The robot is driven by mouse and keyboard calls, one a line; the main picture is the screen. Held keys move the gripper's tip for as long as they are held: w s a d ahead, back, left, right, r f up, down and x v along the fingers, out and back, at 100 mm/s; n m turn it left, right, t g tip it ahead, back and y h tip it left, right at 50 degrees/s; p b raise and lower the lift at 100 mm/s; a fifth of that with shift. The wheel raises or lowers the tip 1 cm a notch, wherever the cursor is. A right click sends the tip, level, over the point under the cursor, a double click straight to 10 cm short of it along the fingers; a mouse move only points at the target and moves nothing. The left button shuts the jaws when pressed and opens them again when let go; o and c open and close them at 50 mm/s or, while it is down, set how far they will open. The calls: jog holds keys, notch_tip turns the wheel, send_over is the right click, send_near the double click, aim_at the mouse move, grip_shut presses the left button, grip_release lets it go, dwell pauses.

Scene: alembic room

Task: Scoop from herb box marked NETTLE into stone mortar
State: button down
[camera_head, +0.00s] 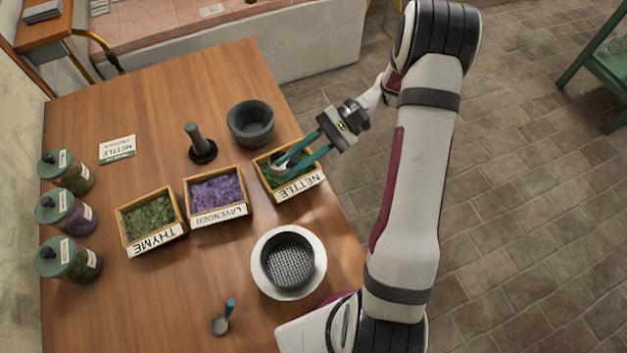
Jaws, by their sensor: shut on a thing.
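The herb box marked NETTLE (301,189) is a small wooden box with green herb in it, near the right edge of the table. My gripper (284,166) reaches into it from the upper right with its teal fingers low over the herb. The fingers are shut on a small pale thing, probably a scoop; they and the box hide most of it. The stone mortar (251,124) is a dark grey bowl just above and left of the NETTLE box, apart from my gripper. Its inside looks dark, and I cannot tell whether anything lies in it.
A pestle (196,141) stands on a dark base left of the mortar. LAVENDER (219,216) and THYME (154,240) boxes sit left of NETTLE. A sieve on a white bowl (289,263), a blue-handled spoon (222,320), a NETTLE card (117,149) and lidded jars (69,261) share the table.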

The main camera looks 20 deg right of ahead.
aim_at(283, 152)
jog(key=shift+w+d+f+m+t, duration=0.25)
jog(key=shift+w+f+m+t, duration=0.35)
jog(key=shift+f, duration=0.9)
jog(key=shift+w+d+f+m+t, duration=0.3)
jog(key=shift+w+f+m+t, duration=0.25)
jog(key=shift+f, duration=1)
jog(key=shift+w+d+f+m+t, duration=0.35)
jog(key=shift+f+t, duration=0.4)
jog(key=shift+f, duration=0.75)
jog(key=shift+a, duration=0.2)
jog(key=shift+s+a, duration=0.1)
jog(key=shift+a, duration=1)
jog(key=shift+r, duration=0.1)
jog(key=shift+r, duration=4.2)
